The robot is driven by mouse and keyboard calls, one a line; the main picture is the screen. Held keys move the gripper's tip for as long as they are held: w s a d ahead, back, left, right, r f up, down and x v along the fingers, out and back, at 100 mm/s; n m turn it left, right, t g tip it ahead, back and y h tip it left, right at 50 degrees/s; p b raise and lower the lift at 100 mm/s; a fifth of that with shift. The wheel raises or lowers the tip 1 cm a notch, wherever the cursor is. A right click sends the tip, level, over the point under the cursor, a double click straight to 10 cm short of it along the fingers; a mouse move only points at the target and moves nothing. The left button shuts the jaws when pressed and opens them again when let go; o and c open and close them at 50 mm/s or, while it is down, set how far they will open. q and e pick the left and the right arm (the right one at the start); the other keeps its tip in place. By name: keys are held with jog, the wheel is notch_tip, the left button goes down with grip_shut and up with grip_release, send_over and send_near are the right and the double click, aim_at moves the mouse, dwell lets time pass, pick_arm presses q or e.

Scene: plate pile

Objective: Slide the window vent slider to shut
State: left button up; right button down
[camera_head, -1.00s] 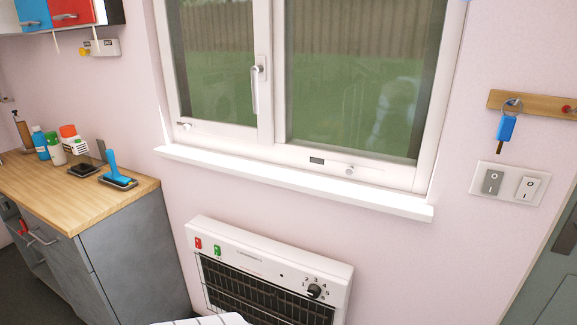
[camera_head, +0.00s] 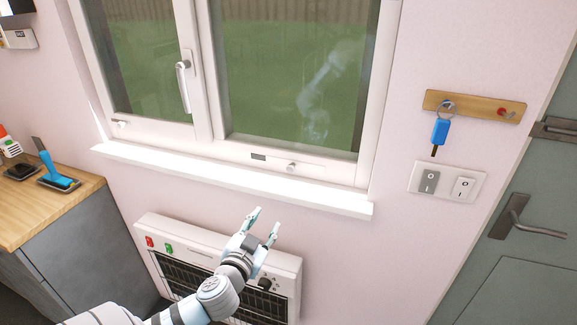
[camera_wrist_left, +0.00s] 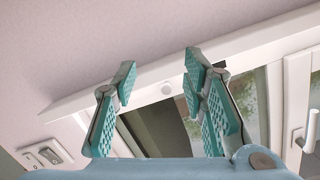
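The window vent slider (camera_head: 291,167) is a small round white knob on the lower frame of the right window pane. A short dark slot (camera_head: 258,157) shows to the left of it. My left gripper (camera_head: 265,222) is below the sill, in front of the heater, with its two fingers apart and nothing between them. My right gripper is not in view.
The white window sill (camera_head: 230,182) juts out below the frame. A white heater (camera_head: 190,240) hangs under it. A window handle (camera_head: 183,85) stands on the middle post. Switches (camera_head: 447,181) and a key hook rail (camera_head: 475,106) are to the right, beside a door (camera_head: 510,235).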

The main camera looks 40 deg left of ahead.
pick_arm(q)
jog(key=t, duration=0.2)
send_near(290, 170)
jog(key=p+x, duration=0.1)
jog(key=x, duration=0.8)
jog(key=shift+w, duration=0.1)
grip_shut()
